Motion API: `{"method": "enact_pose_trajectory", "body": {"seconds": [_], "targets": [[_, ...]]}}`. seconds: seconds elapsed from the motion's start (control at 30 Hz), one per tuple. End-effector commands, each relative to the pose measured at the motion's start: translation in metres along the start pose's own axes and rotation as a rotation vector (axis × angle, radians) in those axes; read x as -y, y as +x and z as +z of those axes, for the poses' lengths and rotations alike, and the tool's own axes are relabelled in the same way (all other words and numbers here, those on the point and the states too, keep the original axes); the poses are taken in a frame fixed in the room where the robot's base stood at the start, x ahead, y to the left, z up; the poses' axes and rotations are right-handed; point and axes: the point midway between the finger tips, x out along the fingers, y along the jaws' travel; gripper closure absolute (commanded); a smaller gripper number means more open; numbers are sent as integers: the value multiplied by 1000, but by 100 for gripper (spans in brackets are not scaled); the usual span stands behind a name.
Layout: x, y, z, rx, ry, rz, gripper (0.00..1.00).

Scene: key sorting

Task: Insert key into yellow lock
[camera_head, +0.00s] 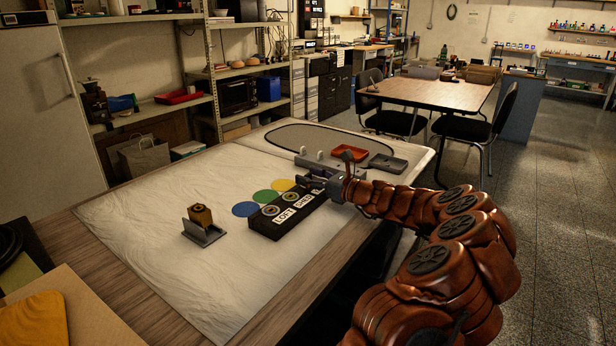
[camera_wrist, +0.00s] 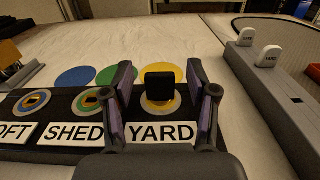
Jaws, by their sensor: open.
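The black lock box (camera_head: 263,227) lies on the table with locks labelled LOFT, SHED and YARD; it also shows in the wrist view (camera_wrist: 68,152). The yellow lock (camera_wrist: 152,107) is at the YARD label (camera_wrist: 160,134), with a yellow disc behind it. A key with a square black head (camera_wrist: 159,86) stands upright at this lock; its shaft is hidden, so I cannot tell how deep it sits. My gripper (camera_head: 316,181) is over the box's right end. In the wrist view my gripper (camera_wrist: 165,93) is open, one finger on each side of the black head, with gaps visible.
A grey rack (camera_wrist: 266,95) with white tagged pieces stands right of the box. A red tray (camera_head: 349,153) and a dark tray (camera_head: 388,162) lie beyond. A wooden block (camera_head: 200,215) sits on a grey stand to the left. The cloth in front is clear.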

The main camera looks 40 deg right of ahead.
Motion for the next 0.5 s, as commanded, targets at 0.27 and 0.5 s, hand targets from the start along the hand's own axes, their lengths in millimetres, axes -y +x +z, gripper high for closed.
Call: {"method": "enact_pose_trajectory", "body": {"seconds": [0.27,0.5], "targets": [[0,-38,1,3,2,-2,42],[1,-75,1,1,0,-4,42]]}}
